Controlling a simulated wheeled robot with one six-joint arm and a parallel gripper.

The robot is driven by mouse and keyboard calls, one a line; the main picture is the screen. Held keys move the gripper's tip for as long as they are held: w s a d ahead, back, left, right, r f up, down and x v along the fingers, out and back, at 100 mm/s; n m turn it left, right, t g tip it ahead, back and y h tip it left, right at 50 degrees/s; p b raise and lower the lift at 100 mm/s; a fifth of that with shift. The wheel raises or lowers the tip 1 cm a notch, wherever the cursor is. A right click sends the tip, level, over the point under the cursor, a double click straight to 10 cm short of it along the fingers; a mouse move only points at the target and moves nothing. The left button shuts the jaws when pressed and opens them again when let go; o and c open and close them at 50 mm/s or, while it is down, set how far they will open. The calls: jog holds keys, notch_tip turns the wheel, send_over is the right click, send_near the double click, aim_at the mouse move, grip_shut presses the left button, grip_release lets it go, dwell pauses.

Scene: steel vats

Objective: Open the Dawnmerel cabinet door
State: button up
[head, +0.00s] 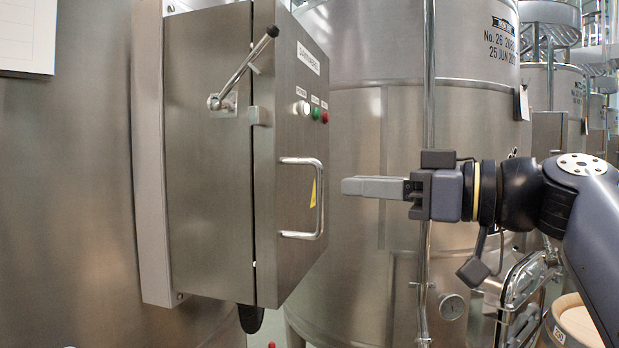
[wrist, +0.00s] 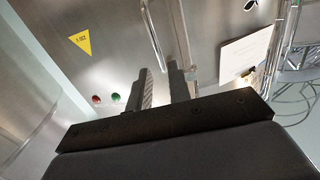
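The steel cabinet (head: 205,170) stands left of centre in the head view. Its door (head: 290,235) carries a label (head: 308,58), too blurred to read surely. A dark narrow seam runs between door and cabinet body. A U-shaped bar handle (head: 320,198) sits on the door; it also shows in the wrist view (wrist: 153,32). A lever (head: 243,70) with a black knob tilts up and right from the cabinet side, clear of the small catch (head: 261,116). My gripper (head: 345,187) points at the handle, a little right of it and apart. In the wrist view its fingers (wrist: 158,70) are parted and empty.
White, green and red buttons (head: 313,111) and a yellow triangle sticker (wrist: 78,40) are on the door. A large vat (head: 390,120) with a vertical pipe (head: 428,80) stands behind my gripper. A wooden barrel (head: 575,325) is at the lower right.

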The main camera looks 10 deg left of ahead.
jog(key=p+x, duration=0.2)
jog(key=x, duration=0.6)
jog(key=shift+w+a+f+p, duration=0.1)
jog(key=shift+a+p, duration=0.15)
jog(key=shift+p, duration=0.05)
grip_shut()
